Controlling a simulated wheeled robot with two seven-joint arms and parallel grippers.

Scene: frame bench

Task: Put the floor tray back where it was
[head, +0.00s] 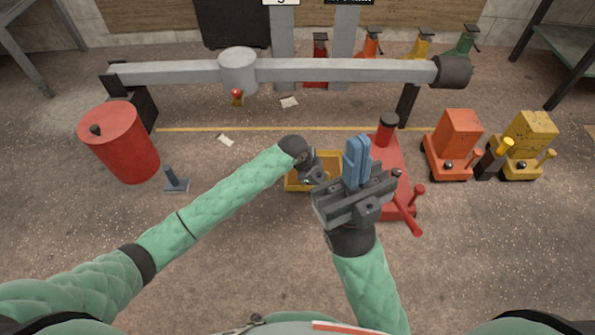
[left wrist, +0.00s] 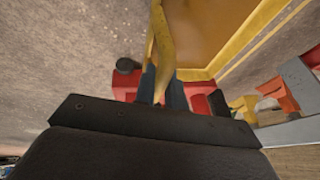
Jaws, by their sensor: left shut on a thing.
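The yellow floor tray (head: 291,184) is in the middle of the head view, partly hidden behind my left wrist and right gripper. In the left wrist view its yellow wall (left wrist: 262,38) and brownish inside fill the upper part. My left gripper (left wrist: 160,85) is shut on the tray's near rim, which runs between its blue fingers. In the head view my left gripper (head: 313,180) shows only in part. I cannot tell whether the tray touches the floor. My right gripper (head: 356,150) is raised right of the tray, its blue fingers together with nothing visible between them.
A red jack (head: 392,160) with a long handle stands close right of the tray. Orange (head: 455,140) and yellow (head: 530,135) machines stand farther right. A red drum (head: 130,145) and a small blue-grey stand (head: 175,182) are left. A grey beam (head: 330,69) crosses behind.

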